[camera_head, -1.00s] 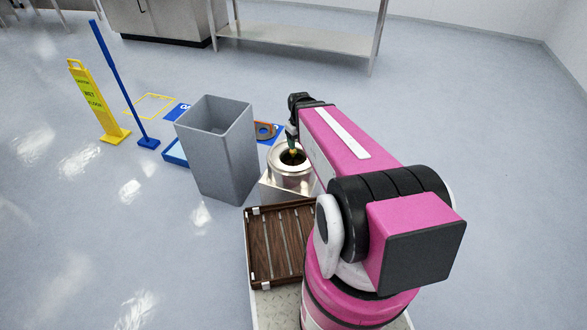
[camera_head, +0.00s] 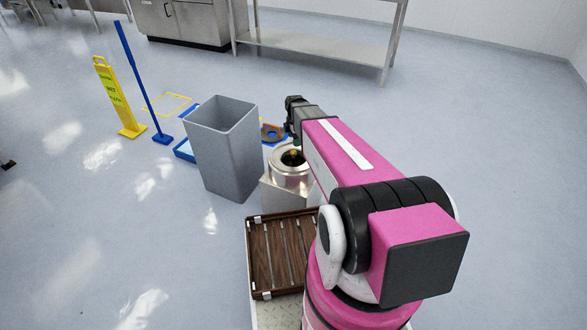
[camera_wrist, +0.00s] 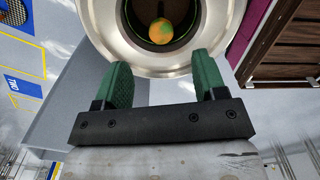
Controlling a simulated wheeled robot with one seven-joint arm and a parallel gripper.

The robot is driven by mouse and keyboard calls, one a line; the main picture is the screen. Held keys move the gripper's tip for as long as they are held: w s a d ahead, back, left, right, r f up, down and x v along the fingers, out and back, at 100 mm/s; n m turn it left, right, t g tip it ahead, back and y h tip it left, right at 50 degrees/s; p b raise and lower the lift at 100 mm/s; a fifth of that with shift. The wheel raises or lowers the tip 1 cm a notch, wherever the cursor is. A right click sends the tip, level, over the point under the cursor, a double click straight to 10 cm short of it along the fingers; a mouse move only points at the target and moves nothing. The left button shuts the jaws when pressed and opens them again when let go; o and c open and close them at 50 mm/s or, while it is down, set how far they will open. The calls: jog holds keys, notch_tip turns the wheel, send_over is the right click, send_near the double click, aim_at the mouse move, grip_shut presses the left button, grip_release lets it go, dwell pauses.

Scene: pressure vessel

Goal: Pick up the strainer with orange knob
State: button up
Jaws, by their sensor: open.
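The strainer's orange knob (camera_wrist: 162,31) shows in the wrist view, orange with green patches, inside the dark round opening of a steel vessel (camera_wrist: 120,45). In the head view the knob is a small yellowish spot (camera_head: 295,153) in the mouth of the vessel (camera_head: 290,177). The strainer's body below the knob is too dark to make out. My gripper (camera_wrist: 158,72) is open and empty, its two green fingers apart, with the knob beyond the fingertips and between their lines. In the head view my arm hides the fingertips.
A grey bin (camera_head: 222,150) stands left of the vessel. A slatted wooden tray (camera_head: 278,255) is in front of it. A yellow floor sign (camera_head: 118,98) and a blue-handled tool (camera_head: 143,80) stand farther left. The floor at right is clear.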

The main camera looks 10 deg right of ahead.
aim_at(293, 152)
notch_tip(293, 152, down, 4)
jog(key=shift+f, duration=0.15)
jog(key=shift+a+f, duration=0.15)
jog(key=shift+f, duration=1.15)
jog(key=shift+a+f, duration=0.15)
jog(key=shift+f, duration=1.15)
jog(key=shift+s, duration=0.1)
grip_shut()
jog(key=shift+r, duration=0.1)
